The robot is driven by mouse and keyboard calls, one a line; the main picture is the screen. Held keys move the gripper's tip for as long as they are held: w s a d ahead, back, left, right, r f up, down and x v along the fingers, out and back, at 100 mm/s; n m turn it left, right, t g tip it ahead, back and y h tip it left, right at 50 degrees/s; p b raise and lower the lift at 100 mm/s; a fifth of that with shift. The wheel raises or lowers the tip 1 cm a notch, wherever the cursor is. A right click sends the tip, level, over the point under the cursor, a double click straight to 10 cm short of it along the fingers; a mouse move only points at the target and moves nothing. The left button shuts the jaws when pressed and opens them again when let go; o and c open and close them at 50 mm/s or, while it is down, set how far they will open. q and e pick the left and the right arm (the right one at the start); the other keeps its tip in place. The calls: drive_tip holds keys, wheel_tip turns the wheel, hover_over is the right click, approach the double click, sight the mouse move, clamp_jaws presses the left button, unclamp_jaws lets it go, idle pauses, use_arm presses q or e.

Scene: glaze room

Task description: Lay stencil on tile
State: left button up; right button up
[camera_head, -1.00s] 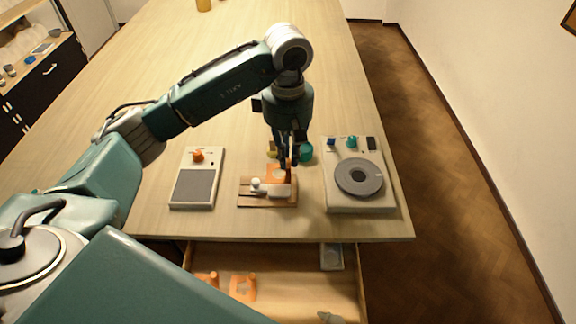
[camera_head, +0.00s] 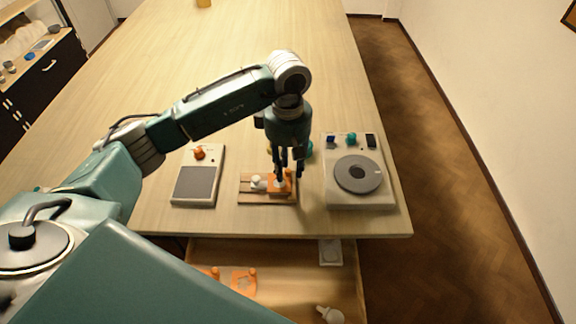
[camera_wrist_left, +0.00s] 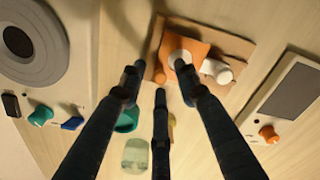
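The orange stencil (camera_head: 281,188) lies over the right part of the wooden board (camera_head: 252,198), with a pale round patch showing through its opening. The stencil also shows in the left wrist view (camera_wrist_left: 189,43). The tile beneath it is mostly hidden. My left gripper (camera_head: 288,175) is just above the stencil. In the left wrist view its fingertips (camera_wrist_left: 158,80) stand apart around the stencil's small upright orange knob (camera_wrist_left: 160,75), with gaps visible. My right gripper is not in view.
A white knobbed piece (camera_head: 257,182) sits on the board, left of the stencil. A grey-topped device (camera_head: 194,186) stands left and a turntable device (camera_head: 360,196) right. The open drawer (camera_head: 290,262) below holds more orange stencils (camera_head: 243,281). The table behind is mostly clear.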

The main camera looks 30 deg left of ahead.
sight(288, 170)
use_arm(q)
drive_tip(key=shift+r, duration=0.35)
wheel_tip(288, 170, up, 7)
drive_tip(key=b, duration=0.2)
drive_tip(key=shift+w+f+b, duration=0.1)
drive_tip(key=shift+b, duration=0.25)
wheel_tip(288, 170, up, 5)
drive_tip(key=shift+f, duration=0.1)
